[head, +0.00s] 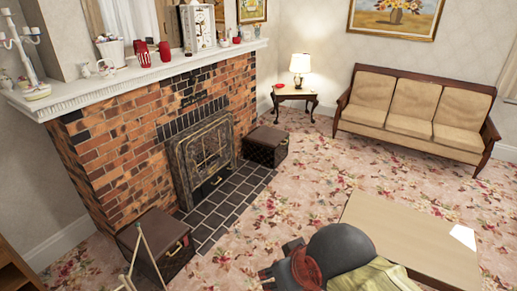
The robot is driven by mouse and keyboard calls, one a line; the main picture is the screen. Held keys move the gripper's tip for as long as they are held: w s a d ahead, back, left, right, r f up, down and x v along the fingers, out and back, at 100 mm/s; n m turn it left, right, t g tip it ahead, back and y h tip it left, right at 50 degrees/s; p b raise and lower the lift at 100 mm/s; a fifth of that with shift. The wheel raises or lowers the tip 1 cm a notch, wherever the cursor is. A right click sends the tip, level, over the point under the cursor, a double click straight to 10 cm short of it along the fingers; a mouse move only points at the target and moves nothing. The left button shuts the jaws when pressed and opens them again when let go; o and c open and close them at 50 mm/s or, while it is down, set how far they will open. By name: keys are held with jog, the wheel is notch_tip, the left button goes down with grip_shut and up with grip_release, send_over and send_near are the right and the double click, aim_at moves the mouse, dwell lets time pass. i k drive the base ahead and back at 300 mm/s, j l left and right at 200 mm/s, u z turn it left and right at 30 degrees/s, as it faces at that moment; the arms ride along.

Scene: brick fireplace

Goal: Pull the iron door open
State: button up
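The iron door (203,158) is a dark, worn metal panel with an arched, patterned front, set in the brick fireplace (120,140) left of centre in the head view. It looks shut against the opening. A small handle or latch seems to show low on its front, too small to make out. My arm shows at the bottom edge, right of centre, as a dark grey rounded part with a red part. Dark pieces at its left end may be my gripper (278,265); its fingers cannot be made out clearly. This end appears apart from the door, with carpet between.
A dark tiled hearth (228,205) lies before the door. Dark boxes stand at its near end (155,245) and far end (266,146). A low table (400,235) stands at right, a sofa (415,110) behind. Flowered carpet (300,185) between is clear.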

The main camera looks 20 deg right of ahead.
aim_at(216, 148)
jog(key=z, duration=0.15)
jog(key=i+u, duration=0.1)
jog(key=i, duration=0.45)
jog(key=i+u, duration=0.1)
jog(key=i, duration=0.45)
jog(key=i+u, duration=0.15)
jog(key=i, duration=0.4)
jog(key=i+l+u, duration=0.1)
jog(key=i, duration=0.4)
jog(key=i+l+u, duration=0.1)
jog(key=i, duration=0.45)
jog(key=i+l+u, duration=0.1)
jog(key=i+l, duration=0.2)
jog(key=i, duration=0.2)
